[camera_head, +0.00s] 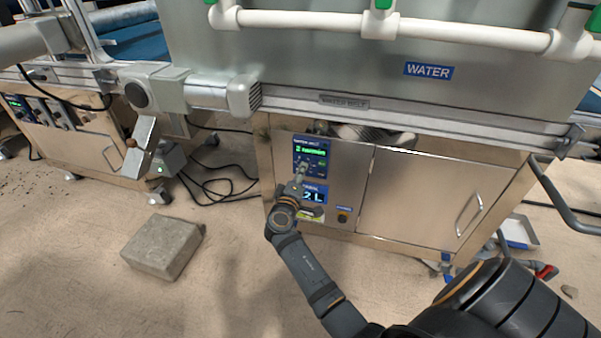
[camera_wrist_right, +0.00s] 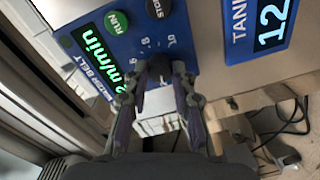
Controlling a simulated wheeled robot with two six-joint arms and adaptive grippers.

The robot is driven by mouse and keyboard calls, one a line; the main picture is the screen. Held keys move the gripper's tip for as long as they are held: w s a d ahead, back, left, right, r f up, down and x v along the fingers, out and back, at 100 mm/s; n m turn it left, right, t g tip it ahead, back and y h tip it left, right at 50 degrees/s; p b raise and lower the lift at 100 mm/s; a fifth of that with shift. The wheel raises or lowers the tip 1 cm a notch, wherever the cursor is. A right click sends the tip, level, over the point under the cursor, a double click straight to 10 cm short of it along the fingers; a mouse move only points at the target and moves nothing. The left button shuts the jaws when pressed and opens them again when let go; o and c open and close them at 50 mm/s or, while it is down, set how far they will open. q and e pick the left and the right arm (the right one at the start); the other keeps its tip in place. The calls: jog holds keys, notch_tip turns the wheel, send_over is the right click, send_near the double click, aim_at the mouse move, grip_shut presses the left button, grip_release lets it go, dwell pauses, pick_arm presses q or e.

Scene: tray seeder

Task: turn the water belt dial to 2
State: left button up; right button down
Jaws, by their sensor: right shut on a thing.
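The blue water belt panel (camera_head: 311,150) is on the front of the steel cabinet under the WATER sign. Its green display (camera_head: 311,151) appears to read 2 m/min, and part of it shows in the right wrist view (camera_wrist_right: 103,53). My right gripper (camera_head: 301,173) is at the lower part of this panel. In the right wrist view, its two fingers (camera_wrist_right: 160,82) are on either side of the small dark dial (camera_wrist_right: 158,66), shut on it. The fingers cover part of the dial and its scale, so I cannot read its pointer. My left gripper is out of view.
Green RUN (camera_wrist_right: 116,23) and black STOP (camera_wrist_right: 158,8) buttons are close to the fingers. A white pipe rail (camera_head: 300,20) runs above the cabinet. A concrete block (camera_head: 163,247) and loose cables lie on the floor.

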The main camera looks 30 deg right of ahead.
dwell(0.3)
jog(key=c, duration=1.1)
grip_release()
notch_tip(320, 180, up, 10)
jog(key=shift+s+a, duration=0.1)
